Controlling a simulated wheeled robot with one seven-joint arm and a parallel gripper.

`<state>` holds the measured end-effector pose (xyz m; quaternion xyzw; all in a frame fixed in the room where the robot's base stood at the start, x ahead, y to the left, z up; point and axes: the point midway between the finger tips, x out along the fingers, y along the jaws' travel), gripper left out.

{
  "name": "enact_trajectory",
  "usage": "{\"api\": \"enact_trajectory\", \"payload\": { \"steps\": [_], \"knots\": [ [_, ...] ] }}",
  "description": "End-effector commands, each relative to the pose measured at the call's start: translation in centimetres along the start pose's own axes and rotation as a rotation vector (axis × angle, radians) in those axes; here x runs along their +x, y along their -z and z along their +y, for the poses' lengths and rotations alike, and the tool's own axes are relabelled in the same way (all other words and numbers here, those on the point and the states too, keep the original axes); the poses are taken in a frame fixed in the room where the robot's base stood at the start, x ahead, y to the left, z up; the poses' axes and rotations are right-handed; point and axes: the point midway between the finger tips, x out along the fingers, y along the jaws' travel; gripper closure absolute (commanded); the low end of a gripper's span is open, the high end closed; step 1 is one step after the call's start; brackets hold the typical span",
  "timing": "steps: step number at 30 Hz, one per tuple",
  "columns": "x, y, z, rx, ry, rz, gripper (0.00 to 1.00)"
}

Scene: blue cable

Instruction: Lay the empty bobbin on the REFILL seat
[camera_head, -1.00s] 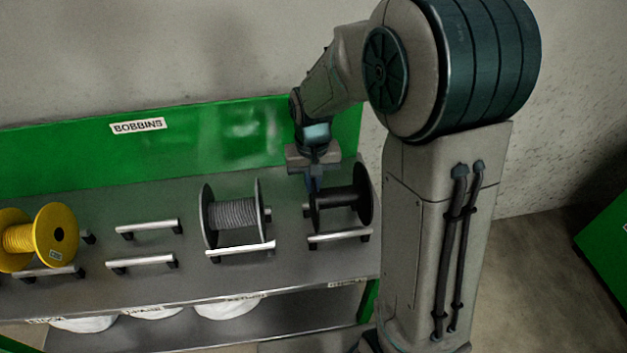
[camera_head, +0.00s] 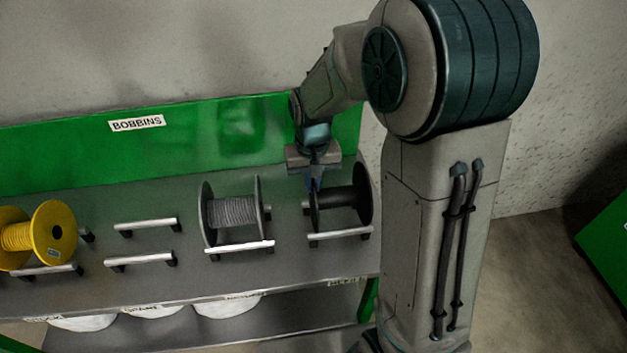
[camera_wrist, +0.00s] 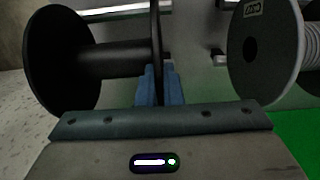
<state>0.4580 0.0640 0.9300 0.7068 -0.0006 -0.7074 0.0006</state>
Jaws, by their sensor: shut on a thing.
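The empty black bobbin (camera_head: 343,198) sits at the right end of the grey shelf, at the front rail of its seat (camera_head: 340,235). Its core is bare. My gripper (camera_head: 314,184) reaches down from above at the bobbin's left flange. In the wrist view, the blue fingers (camera_wrist: 159,88) of my gripper are shut on the rim of one flange of the black bobbin (camera_wrist: 62,62). I cannot tell whether the bobbin rests on the rails or hangs just above them. The label by this seat, at the shelf's front edge, is too small to read.
A grey-wound bobbin (camera_head: 232,212) stands just left of the black one; its flange is close in the wrist view (camera_wrist: 262,50). An empty pair of rails (camera_head: 145,226) lies further left, then a yellow bobbin (camera_head: 40,236). A green back panel (camera_head: 220,140) marked BOBBINS rises behind.

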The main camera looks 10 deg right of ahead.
Motion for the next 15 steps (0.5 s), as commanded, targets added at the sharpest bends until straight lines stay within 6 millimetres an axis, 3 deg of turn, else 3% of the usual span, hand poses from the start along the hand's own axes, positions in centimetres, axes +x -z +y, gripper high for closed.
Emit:
{"api": "enact_trajectory", "payload": {
  "steps": [12,15],
  "knots": [
    [0.28,0.02,0.0,0.0,0.0,0.001,1.0],
    [0.28,0.02,0.0,0.0,0.0,0.001,0.69]
  ]
}}
